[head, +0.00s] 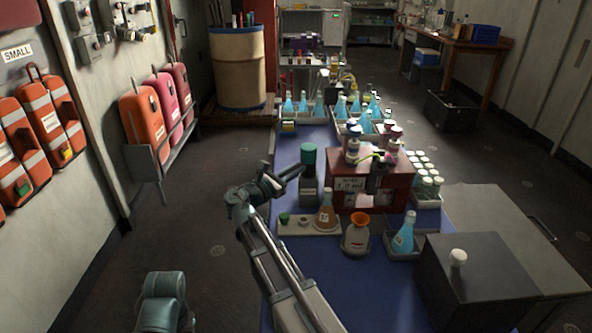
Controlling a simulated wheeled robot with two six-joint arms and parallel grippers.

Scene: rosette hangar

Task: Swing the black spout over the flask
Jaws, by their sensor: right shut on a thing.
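The black spout (377,176) appears as a dark fitting at the front of a red box (345,188) with a white label. Which flask the task means is unclear. An amber flask (326,215) stands on a pale tray left of the box, a round flask with an orange collar (356,238) stands in front, and a blue flask (403,238) stands in a grey tray to the right. My left gripper is out of view.
White-capped vials (428,180) stand right of the box. Several blue flasks stand in trays (340,124) behind it. A dark block with a white knob (475,285) occupies the front right. The blue mat (385,290) is bare in front.

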